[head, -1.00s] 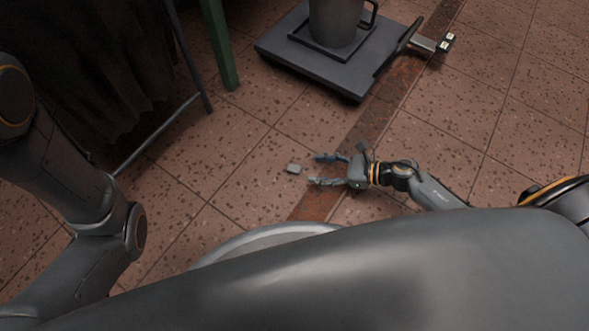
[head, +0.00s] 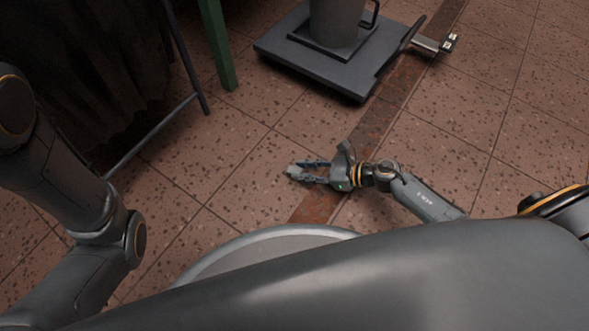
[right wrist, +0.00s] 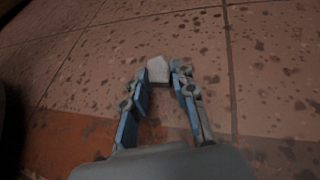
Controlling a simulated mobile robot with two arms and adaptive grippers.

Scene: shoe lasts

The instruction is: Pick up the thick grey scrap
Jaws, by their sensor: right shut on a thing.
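The thick grey scrap (head: 291,170) is a small pale grey piece at the fingertips of my right gripper (head: 298,172) in the head view, low over the tiled floor. In the right wrist view the scrap (right wrist: 158,69) sits between the two blue-grey fingertips of the right gripper (right wrist: 160,76), which is shut on it. I cannot tell whether the scrap still touches the floor. My left arm (head: 75,195) comes in at the left of the head view, but its gripper is out of view.
A dark platform (head: 345,75) with a grey container (head: 338,22) on it stands at the top. A green post (head: 217,45) and dark cloth (head: 85,65) are at the upper left. A rusty strip (head: 375,125) crosses the floor. The tiles around the gripper are clear.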

